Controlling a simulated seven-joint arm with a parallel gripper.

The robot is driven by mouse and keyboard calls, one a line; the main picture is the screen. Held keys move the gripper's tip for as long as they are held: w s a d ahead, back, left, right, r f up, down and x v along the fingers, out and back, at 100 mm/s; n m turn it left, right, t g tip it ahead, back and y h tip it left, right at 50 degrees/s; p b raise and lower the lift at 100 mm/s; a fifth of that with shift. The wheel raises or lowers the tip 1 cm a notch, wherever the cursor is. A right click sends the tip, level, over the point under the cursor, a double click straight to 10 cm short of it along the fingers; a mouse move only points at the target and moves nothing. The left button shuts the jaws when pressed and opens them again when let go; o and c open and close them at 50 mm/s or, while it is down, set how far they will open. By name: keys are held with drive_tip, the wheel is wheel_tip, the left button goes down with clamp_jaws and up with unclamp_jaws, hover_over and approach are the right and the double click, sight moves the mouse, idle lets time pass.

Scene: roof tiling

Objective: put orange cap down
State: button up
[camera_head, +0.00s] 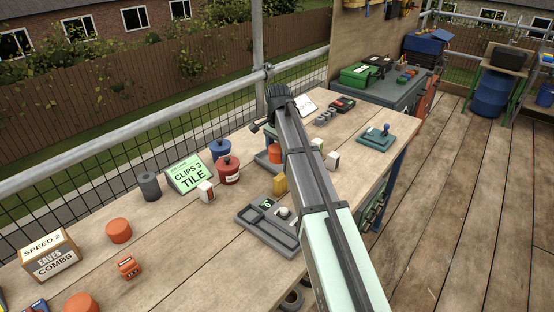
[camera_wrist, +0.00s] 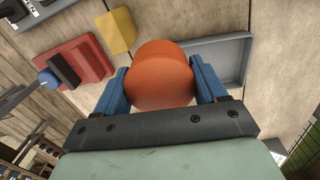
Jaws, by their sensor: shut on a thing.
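The orange cap (camera_wrist: 160,80) sits between the two blue fingers of my gripper (camera_wrist: 160,72) in the wrist view, and the fingers are shut on it. In the head view an orange piece (camera_head: 275,153), likely this cap, shows beside my arm above a shallow grey tray. My arm hides most of the gripper there. The grey tray (camera_wrist: 232,58) lies behind and to the right of the cap in the wrist view. I cannot tell whether the cap touches it. Other orange caps stand at the left (camera_head: 119,231) and lower left (camera_head: 81,303) of the bench.
A yellow block (camera_head: 280,185) and a grey compartment tray (camera_head: 267,246) lie near my arm. Red (camera_head: 229,170) and blue (camera_head: 220,150) pots stand left, by a green sign (camera_head: 190,174). A teal stamp pad (camera_head: 376,137) lies right. The bench's left middle has bare wood.

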drive_tip(key=w+r+n, duration=0.1)
drive_tip(key=w+n, duration=0.1)
drive_tip(key=w, duration=0.7)
drive_tip(key=shift+d+f+n, duration=0.15)
drive_tip(key=shift+f+n, duration=0.5)
drive_tip(key=shift+f, duration=1.85)
drive_tip(key=shift+d+f+n, duration=0.1)
drive_tip(key=shift+f+n, duration=0.55)
drive_tip(key=shift+f, duration=1.85)
drive_tip(key=shift+f, duration=0.1)
drive_tip(key=o, duration=1)
wheel_tip(320, 180, up, 12)
drive_tip(key=shift+r, duration=0.1)
